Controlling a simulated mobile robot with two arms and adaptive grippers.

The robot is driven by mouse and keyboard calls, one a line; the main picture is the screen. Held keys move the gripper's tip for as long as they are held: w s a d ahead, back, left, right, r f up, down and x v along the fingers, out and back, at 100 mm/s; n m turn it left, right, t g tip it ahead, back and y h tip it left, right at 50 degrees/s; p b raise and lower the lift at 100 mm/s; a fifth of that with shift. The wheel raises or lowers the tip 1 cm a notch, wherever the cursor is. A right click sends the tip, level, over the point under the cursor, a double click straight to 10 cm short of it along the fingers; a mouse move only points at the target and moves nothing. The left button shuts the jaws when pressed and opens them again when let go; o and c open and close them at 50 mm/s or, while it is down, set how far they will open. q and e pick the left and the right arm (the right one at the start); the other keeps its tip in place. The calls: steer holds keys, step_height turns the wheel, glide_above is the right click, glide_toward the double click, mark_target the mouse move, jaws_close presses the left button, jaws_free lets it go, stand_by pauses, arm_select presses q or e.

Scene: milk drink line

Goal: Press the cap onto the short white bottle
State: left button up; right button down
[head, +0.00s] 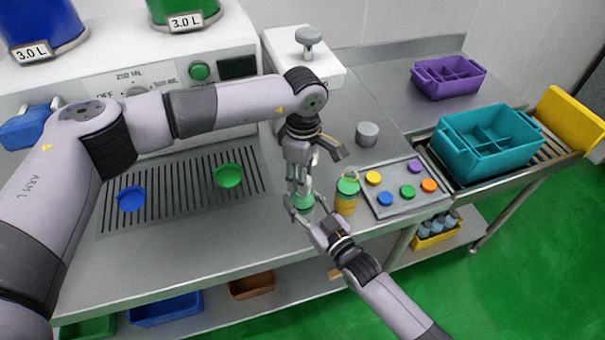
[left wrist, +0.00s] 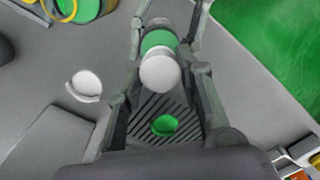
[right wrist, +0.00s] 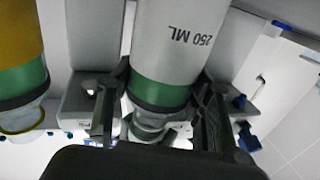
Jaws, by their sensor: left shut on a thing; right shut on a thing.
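The short white bottle (right wrist: 172,45) is marked 250 ML and has a green band. It stands on the counter's front part, and only its green part (head: 304,201) shows clearly in the head view. My right gripper (head: 308,211) is shut on the bottle from the front. My left gripper (head: 300,187) points down from above. In the left wrist view, a round white cap (left wrist: 160,73) lies between its fingers, over the bottle's green band (left wrist: 158,41). The left gripper appears shut on this cap. Whether the cap is fully seated is hidden by the fingers.
A yellow bottle (head: 346,203) with a green band stands close right of the grippers. Beside it is a panel (head: 403,207) with coloured buttons. A grey cylinder (head: 367,134) stands behind. A teal crate (head: 459,158) is farther right. A green dish (head: 228,176) sits on the left grate.

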arm_select(q)
steer(key=shift+f, duration=0.6)
steer(key=o, duration=0.8)
steer(key=shift+o, duration=0.2)
steer(key=shift+r, duration=0.1)
step_height(320, 180, up, 12)
arm_select(e)
steer(key=c, duration=0.7)
jaws_free()
